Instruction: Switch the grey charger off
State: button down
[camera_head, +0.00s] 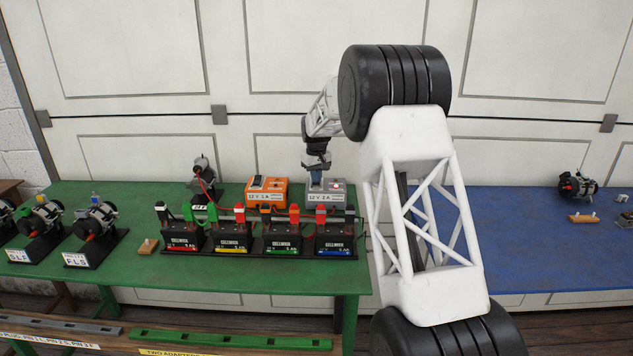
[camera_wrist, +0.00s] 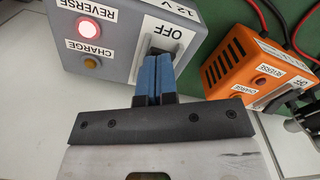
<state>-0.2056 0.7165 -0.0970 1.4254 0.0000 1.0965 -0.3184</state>
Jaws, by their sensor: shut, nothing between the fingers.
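The grey charger (camera_head: 339,197) stands at the back right of the green bench, labelled 12 V 2 A. In the wrist view the grey charger (camera_wrist: 115,20) fills the upper left. Its red REVERSE lamp (camera_wrist: 88,27) is lit, and the amber CHARGE lamp (camera_wrist: 91,63) looks dim. A dark switch (camera_wrist: 160,52) sits beside the OFF label (camera_wrist: 169,35), partly hidden by my fingers, so its position is unclear. My gripper (camera_wrist: 153,62) is shut and empty, blue fingertips at the switch; I cannot tell if they touch. In the head view my gripper (camera_head: 316,180) is over the charger.
An orange charger (camera_head: 266,197) stands just left of the grey one. Several batteries (camera_head: 282,241) with coloured clamps stand in a row in front. Alternators (camera_head: 98,219) stand at the left. A blue bench (camera_head: 530,240) is at the right.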

dwell(0.3)
jog(key=shift+r, duration=3.4)
jog(key=shift+s+r, duration=0.1)
